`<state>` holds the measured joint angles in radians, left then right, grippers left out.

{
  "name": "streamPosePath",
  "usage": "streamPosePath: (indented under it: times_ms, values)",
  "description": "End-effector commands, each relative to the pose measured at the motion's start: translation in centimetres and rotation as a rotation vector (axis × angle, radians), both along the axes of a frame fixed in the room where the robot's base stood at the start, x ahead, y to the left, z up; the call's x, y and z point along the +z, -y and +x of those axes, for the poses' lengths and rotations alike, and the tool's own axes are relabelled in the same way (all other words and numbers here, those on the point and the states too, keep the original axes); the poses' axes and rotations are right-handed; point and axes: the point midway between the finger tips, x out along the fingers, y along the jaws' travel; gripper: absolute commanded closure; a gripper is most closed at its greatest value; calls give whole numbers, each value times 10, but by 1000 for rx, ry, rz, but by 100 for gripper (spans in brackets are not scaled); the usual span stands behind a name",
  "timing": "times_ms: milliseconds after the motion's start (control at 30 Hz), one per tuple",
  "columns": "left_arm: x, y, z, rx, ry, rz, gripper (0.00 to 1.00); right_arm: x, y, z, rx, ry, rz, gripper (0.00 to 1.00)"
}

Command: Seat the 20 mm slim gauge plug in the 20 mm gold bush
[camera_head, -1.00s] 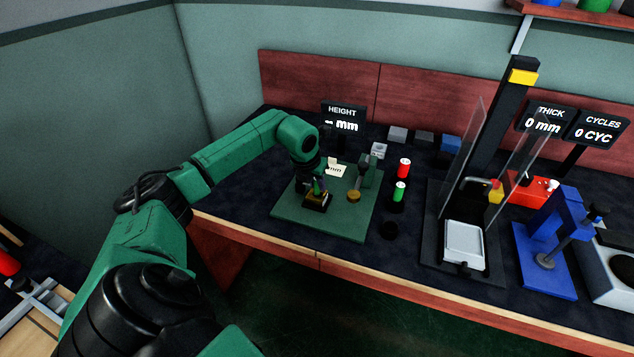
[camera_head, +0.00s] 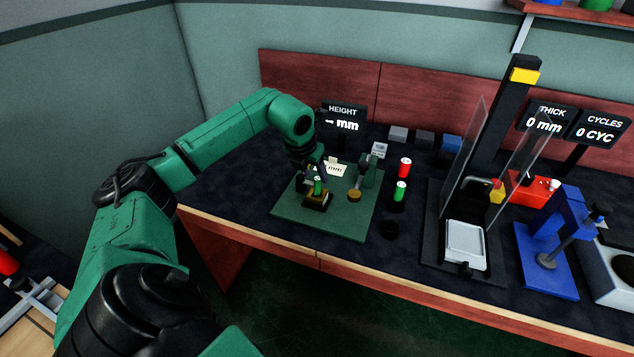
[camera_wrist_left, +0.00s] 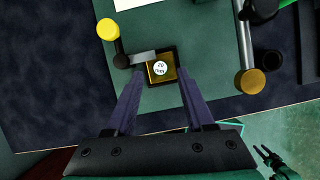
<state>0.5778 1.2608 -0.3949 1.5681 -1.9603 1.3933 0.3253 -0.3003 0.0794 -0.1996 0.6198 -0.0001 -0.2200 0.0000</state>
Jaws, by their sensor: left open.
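The slim gauge plug (camera_head: 318,187) is green with a pale top and stands upright at the gold bush (camera_head: 316,198) in a dark square holder. In the left wrist view the plug's white top, marked 20 mm (camera_wrist_left: 159,68), sits within the gold square (camera_wrist_left: 153,78). How deep the plug sits, I cannot tell. My left gripper (camera_head: 310,178) is open just behind the plug. In the left wrist view its fingers (camera_wrist_left: 160,78) lie apart, on either side below the plug. A small, dark two-pronged shape (camera_wrist_left: 268,156), probably my right gripper, shows far below.
The green base plate (camera_head: 340,228) also carries a dark post gauge with a gold disc (camera_head: 354,196). To the right stand a red-topped cylinder (camera_head: 404,167), a green-topped cylinder (camera_head: 400,191) and a black ring (camera_head: 390,230). A clear-shielded press (camera_head: 464,245) stands further right.

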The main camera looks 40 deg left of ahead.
Motion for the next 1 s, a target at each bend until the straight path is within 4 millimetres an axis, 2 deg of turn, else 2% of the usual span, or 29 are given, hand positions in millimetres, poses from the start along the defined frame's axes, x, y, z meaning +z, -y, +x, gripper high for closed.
streamPosePath:
  times_ms: [100, 200, 300, 1000]
  values:
    - [29, 2, -12, -1, 3, 4, 47, -5, -1, 0, 0, 1, 2, 50]
    - [49, 4, -20, -1, 1, 1, 47, -5, -2, 0, 0, 1, 2, 50]
    - [59, 5, -25, -1, -1, 1, 47, -5, -2, 0, 0, 1, 2, 50]
    - [62, 6, -26, -1, -2, 0, 47, -5, 0, 4, 1, 7, 0, 50]
